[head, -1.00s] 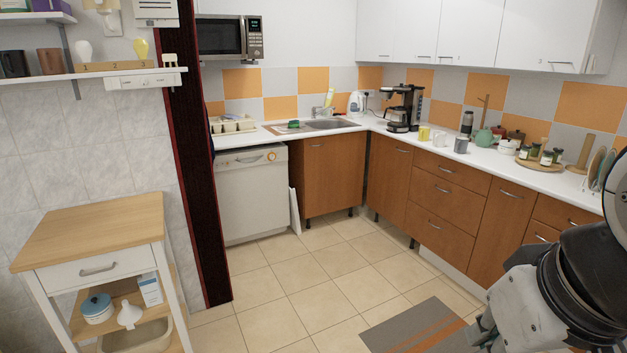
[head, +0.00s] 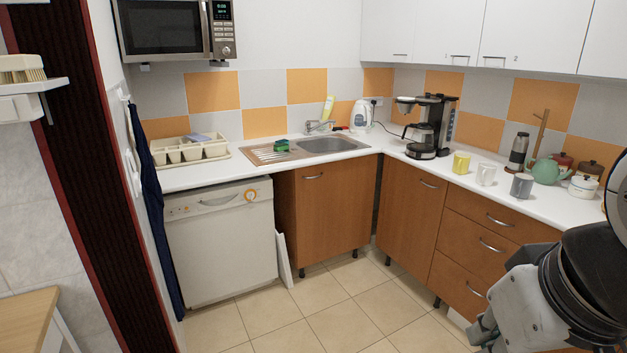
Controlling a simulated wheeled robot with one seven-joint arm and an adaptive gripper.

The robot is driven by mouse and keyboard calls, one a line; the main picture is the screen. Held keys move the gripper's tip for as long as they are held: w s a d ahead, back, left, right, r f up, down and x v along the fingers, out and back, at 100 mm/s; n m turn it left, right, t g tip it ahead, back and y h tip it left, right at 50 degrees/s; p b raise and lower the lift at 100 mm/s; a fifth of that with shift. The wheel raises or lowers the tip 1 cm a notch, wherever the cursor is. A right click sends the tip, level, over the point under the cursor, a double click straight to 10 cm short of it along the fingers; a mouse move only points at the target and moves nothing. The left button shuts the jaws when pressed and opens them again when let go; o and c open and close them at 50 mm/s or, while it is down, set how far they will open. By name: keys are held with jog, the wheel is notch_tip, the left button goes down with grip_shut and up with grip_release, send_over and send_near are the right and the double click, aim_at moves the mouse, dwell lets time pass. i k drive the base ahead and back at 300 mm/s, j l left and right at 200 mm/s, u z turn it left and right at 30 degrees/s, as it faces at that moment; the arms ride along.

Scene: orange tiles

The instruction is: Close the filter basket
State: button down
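The black coffee maker (head: 447,118) stands on the white counter near the corner, right of the sink. Its filter basket (head: 406,102) appears to stick out to the left from the upper part of the machine, above the carafe (head: 420,138). The basket is small here, so its exact angle is hard to tell. My arm fills the lower right corner, well in front of the counter and apart from the coffee maker. My gripper's fingers are not visible.
A yellow mug (head: 461,163), a white mug (head: 486,174) and a grey mug (head: 521,186) stand right of the coffee maker. A kettle (head: 361,117) stands to its left. The tiled floor (head: 340,310) is clear before the cabinets. A wooden-topped cart (head: 25,318) is at lower left.

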aim_at(406, 107)
jog(key=i, duration=2.1)
